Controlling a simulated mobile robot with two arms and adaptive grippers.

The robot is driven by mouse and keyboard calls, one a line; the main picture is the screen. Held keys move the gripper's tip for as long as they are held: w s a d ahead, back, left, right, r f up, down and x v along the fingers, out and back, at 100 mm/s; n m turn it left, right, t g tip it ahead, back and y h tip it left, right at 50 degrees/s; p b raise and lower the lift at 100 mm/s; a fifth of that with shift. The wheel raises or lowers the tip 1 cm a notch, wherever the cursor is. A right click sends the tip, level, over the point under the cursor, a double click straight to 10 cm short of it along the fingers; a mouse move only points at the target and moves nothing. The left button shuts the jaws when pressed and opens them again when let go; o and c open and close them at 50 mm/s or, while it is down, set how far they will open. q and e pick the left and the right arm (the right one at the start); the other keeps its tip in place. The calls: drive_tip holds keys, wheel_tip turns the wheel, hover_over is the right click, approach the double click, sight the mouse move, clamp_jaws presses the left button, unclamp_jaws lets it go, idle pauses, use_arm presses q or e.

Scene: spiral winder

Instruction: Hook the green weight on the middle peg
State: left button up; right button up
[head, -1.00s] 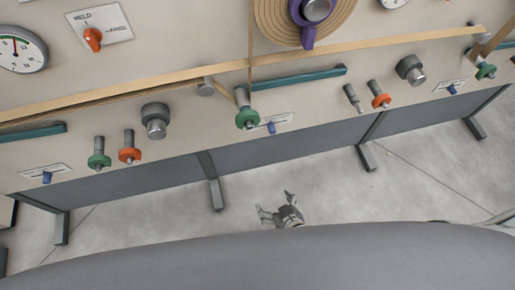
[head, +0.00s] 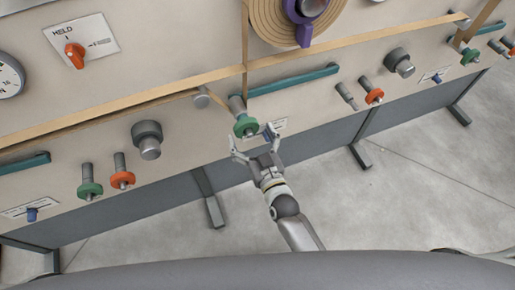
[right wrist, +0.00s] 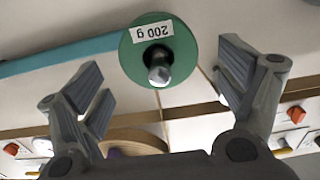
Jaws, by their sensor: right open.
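A green weight (head: 245,126) sits at the lower end of a grey cylindrical piece (head: 237,104) near the middle of the panel, beside the tan strap. In the right wrist view this green disc (right wrist: 140,52) reads "200 g" upside down, with a metal tip at its centre. My right gripper (head: 254,146) is open just below it. In the right wrist view the disc shows between and beyond the spread fingers; I see no contact. A bare grey peg (head: 346,96) stands to the right, beside an orange weight (head: 374,96). My left gripper is out of view.
Other green weights hang at the left (head: 90,190) and far right (head: 470,57); another orange one (head: 122,180) is at the left. A grey knob (head: 149,141), teal bar (head: 294,80) and blue switch (head: 270,132) stick out nearby. Floor below is open.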

sight(246, 126)
drive_tip(key=shift+x, duration=2)
drive_tip(key=shift+c, duration=0.2)
